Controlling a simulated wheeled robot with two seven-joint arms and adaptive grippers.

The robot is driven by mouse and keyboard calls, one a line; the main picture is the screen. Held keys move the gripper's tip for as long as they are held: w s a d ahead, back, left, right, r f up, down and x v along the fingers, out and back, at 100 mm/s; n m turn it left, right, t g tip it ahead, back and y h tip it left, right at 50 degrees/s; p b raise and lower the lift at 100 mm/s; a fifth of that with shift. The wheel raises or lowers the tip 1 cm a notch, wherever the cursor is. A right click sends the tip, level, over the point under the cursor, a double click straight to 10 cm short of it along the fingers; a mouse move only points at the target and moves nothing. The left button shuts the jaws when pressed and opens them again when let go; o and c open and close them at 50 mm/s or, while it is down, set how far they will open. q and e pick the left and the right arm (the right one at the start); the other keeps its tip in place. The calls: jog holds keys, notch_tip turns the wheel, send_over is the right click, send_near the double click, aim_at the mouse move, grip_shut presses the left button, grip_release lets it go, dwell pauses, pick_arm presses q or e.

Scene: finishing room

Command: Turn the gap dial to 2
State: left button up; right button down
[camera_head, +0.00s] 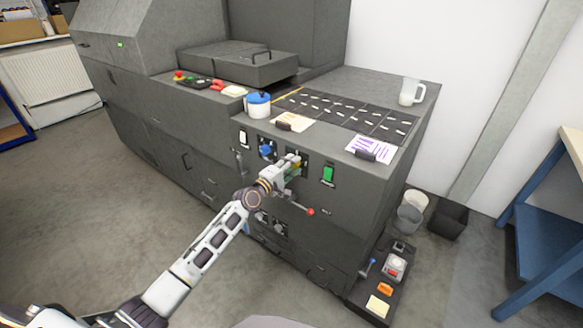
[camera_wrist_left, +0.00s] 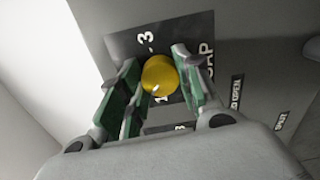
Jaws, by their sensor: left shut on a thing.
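The gap dial is a round yellow knob (camera_wrist_left: 160,74) on a dark plate (camera_wrist_left: 128,45) lettered GAP. In the left wrist view the numbers 3 and 1 show on the plate, and the 1 is partly covered. A small pale mark shows on the knob, but I cannot tell for sure which number it points to. My left gripper (camera_wrist_left: 158,82) is shut on the knob, with a green-padded finger on each side. In the head view my left gripper (camera_head: 291,166) reaches the machine's front panel and hides most of the dial. My right gripper is not in view.
Beside the dial are a blue knob (camera_head: 267,150), a green switch (camera_head: 328,174) and a red-tipped lever (camera_head: 309,211). Bins (camera_head: 447,220) stand at the right.

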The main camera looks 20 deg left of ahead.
pick_arm(q)
jog(key=m+p, duration=0.1)
jog(key=m, duration=0.8)
jog(key=shift+d+f, duration=0.1)
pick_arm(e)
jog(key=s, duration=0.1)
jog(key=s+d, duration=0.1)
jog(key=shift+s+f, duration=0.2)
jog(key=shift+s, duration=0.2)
pick_arm(q)
jog(key=shift+m, duration=0.3)
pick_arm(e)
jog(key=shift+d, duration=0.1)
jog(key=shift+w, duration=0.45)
